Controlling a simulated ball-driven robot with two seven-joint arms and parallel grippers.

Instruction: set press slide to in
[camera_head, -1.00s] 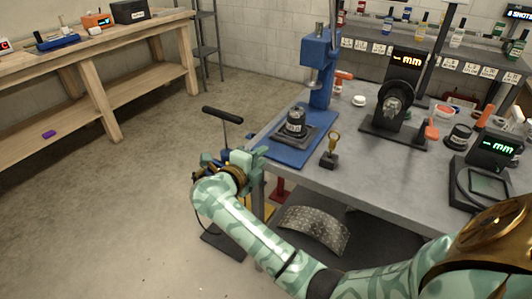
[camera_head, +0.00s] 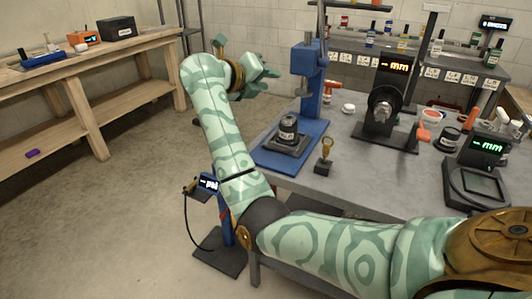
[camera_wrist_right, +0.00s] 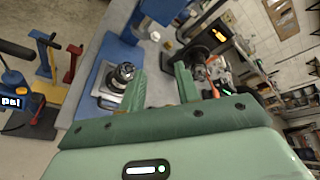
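The blue press (camera_head: 310,85) stands at the left end of the grey bench. On its blue base (camera_head: 262,160) lies a dark flat slide plate (camera_head: 287,146) carrying a black cylindrical piece (camera_head: 288,128). The plate sits toward the front of the column, not directly under the ram; how far it is pulled out I cannot tell. My right gripper (camera_head: 266,79) is raised left of the press column, above bench height, with fingers apart and empty. In the right wrist view its two green fingers (camera_wrist_right: 161,88) are apart, with the black piece (camera_wrist_right: 122,73) beyond the left one. My left gripper is not in view.
A brass-coloured ring stand (camera_head: 325,155) is right of the press base. A dark gauge unit (camera_head: 385,105) and a display stand (camera_head: 478,170) are farther right. A blue stand with a psi display (camera_head: 208,184) is on the floor.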

